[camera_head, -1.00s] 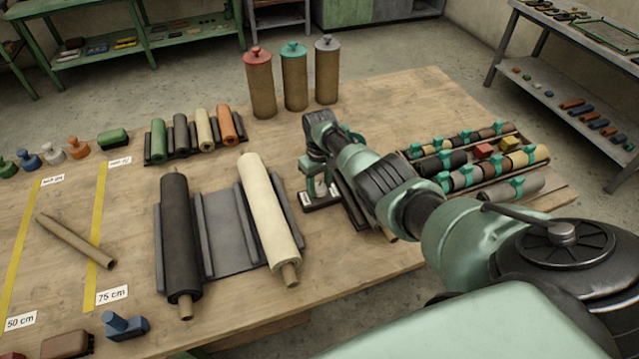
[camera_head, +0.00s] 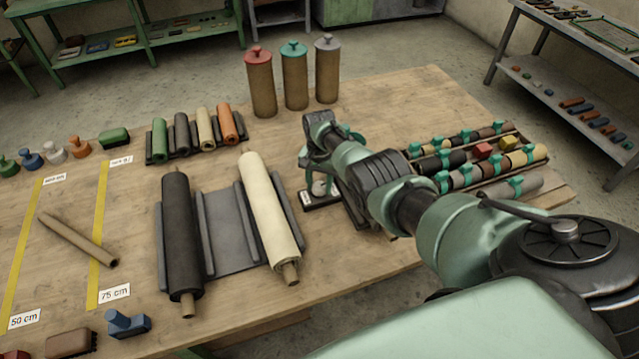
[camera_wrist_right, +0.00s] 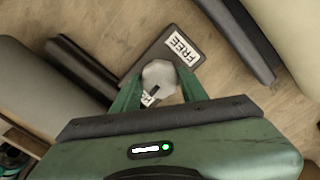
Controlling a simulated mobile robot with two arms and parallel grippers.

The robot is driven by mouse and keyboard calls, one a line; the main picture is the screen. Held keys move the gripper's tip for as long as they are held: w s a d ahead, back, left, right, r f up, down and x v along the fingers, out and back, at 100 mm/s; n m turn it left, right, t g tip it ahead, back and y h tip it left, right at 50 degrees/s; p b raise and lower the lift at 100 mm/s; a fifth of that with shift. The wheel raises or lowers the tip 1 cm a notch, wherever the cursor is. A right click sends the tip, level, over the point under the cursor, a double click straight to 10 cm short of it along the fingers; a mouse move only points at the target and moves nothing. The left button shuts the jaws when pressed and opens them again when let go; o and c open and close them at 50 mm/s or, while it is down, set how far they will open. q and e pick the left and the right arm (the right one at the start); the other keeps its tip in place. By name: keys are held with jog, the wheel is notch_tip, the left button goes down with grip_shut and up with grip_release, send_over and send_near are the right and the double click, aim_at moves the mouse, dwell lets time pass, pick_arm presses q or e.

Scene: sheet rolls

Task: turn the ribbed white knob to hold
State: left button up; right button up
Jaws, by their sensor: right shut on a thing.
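The ribbed white knob (camera_wrist_right: 160,78) sits on a dark base plate (camera_wrist_right: 158,48) in the right wrist view. A label reading FREE (camera_wrist_right: 181,50) is on the plate beyond the knob. A second label (camera_wrist_right: 149,97) is mostly hidden, and I cannot read it. My right gripper (camera_wrist_right: 160,86) is shut on the knob, one green finger on each side. In the head view the right gripper (camera_head: 319,172) points down over the knob (camera_head: 319,187) on the small dark base. I cannot tell which way the knob points. My left gripper is not in view.
A black roll (camera_head: 180,240) and a cream roll (camera_head: 268,215) lie in a grey cradle left of the base. A rack (camera_head: 468,192) of small rolls is to the right.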

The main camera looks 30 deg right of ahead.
aim_at(320, 186)
jog(key=shift+w+r+m, duration=0.1)
jog(key=shift+m, duration=0.8)
jog(key=shift+d, duration=0.1)
jog(key=o, duration=1.4)
jog(key=shift+c, duration=0.2)
notch_tip(320, 186, up, 6)
jog(key=shift+p, duration=1.25)
jog(key=shift+r, duration=0.85)
